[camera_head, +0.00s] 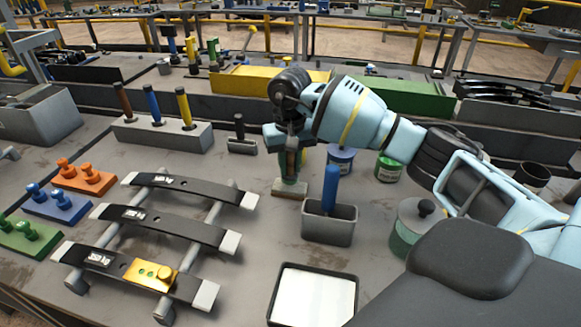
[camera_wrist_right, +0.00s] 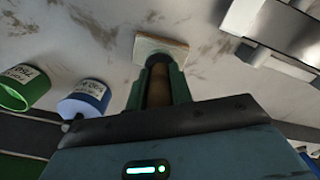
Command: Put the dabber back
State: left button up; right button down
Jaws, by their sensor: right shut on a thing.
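My right gripper (camera_head: 290,165) points straight down over the middle of the bench and is shut on the dabber. The dabber has a pale, flat, block-like pad (camera_head: 290,188) at its lower end. In the right wrist view its brown handle (camera_wrist_right: 158,88) is between the green fingers, with the cream pad (camera_wrist_right: 162,47) beyond them. The pad is at or just above the bench top; I cannot tell whether it touches. The upper handle is hidden by the gripper. My left gripper is not in view.
A grey pot (camera_head: 330,226) with a blue handle stands just in front. A blue-labelled tin (camera_head: 341,160) and a green tin (camera_head: 389,168) stand to the right. A grey block (camera_head: 163,133) holds several upright tools. Black leaf springs (camera_head: 165,225) lie on a rack at left. A white-filled tray (camera_head: 313,298) is nearest.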

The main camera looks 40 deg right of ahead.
jog(key=shift+f, duration=0.8)
jog(key=shift+f, duration=0.2)
jog(key=c, duration=1.2)
grip_release()
jog(key=shift+c, duration=0.2)
jog(key=shift+r, duration=0.15)
notch_tip(320, 180, up, 12)
jog(key=shift+r, duration=0.1)
